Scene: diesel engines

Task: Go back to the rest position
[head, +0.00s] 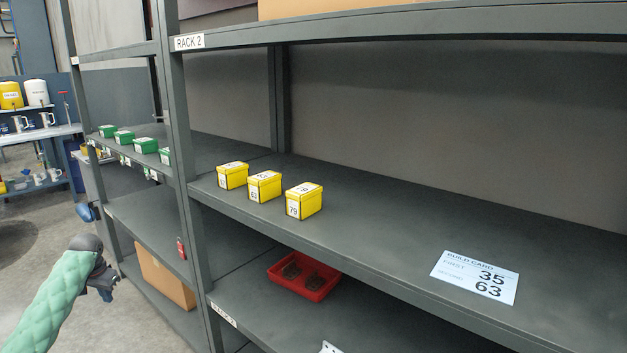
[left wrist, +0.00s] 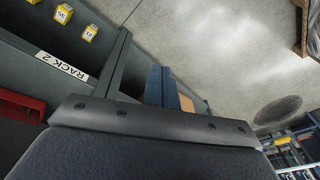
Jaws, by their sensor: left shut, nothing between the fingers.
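My left arm, in a green padded sleeve, comes in at the lower left of the head view. My left gripper (head: 105,290) is in front of the rack's left part, over the floor and apart from the shelves. In the left wrist view its fingers (left wrist: 161,88) are together with nothing between them. My right gripper is in neither view.
The grey rack (head: 400,272) fills the centre and right. A red tray (head: 303,274) is below. Floor (head: 35,250) at left is clear.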

